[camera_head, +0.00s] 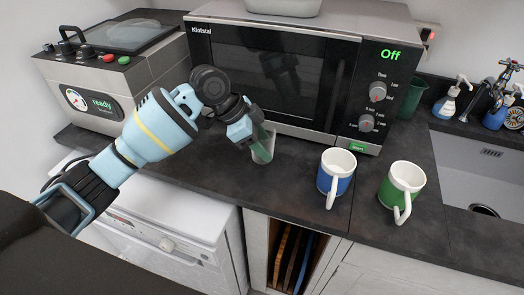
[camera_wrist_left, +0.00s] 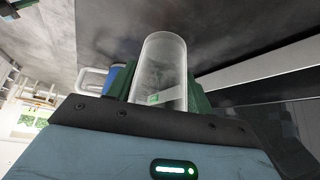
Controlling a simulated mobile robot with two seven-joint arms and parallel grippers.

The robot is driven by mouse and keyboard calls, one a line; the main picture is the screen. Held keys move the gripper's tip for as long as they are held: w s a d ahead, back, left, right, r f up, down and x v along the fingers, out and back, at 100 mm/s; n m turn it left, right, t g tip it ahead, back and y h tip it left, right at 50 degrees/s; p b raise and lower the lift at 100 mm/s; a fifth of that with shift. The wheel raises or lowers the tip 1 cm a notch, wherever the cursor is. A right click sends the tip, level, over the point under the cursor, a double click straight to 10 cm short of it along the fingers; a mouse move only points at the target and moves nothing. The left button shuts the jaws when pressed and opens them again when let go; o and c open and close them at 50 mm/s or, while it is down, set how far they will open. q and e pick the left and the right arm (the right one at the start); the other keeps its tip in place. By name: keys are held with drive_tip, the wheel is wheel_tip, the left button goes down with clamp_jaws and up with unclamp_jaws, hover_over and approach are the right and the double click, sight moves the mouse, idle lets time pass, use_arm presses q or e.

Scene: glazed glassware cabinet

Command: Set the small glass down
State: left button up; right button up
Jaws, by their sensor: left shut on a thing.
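A small clear glass (camera_head: 263,150) is held in my left gripper (camera_head: 262,136), in front of the microwave. In the left wrist view the glass (camera_wrist_left: 161,72) stands out between the green fingers of the left gripper (camera_wrist_left: 158,92), which are shut on it. In the head view the glass is at the dark countertop (camera_head: 215,158); I cannot tell whether its base touches the top. Part of the glass is hidden by the fingers. My right gripper is not in view.
A microwave (camera_head: 272,75) stands right behind the glass. A blue mug (camera_head: 337,178) and a green mug (camera_head: 401,187) stand to the right, before the sink (camera_head: 478,165). A grey machine (camera_head: 118,85) is at the left. The counter's front edge runs below.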

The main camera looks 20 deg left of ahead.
use_arm(q)
drive_tip(key=shift+w+f, duration=0.2)
drive_tip(key=shift+f, duration=1.5)
drive_tip(key=shift+f, duration=0.2)
drive_tip(key=o, duration=1.1)
drive_tip(key=shift+r, duration=0.1)
drive_tip(key=shift+a+r, duration=0.15)
drive_tip(key=shift+r, duration=0.15)
drive_tip(key=v, duration=1.1)
drive_tip(key=shift+s+a+r+p, duration=0.15)
drive_tip(key=shift+r+p, duration=0.05)
drive_tip(key=shift+p, duration=0.15)
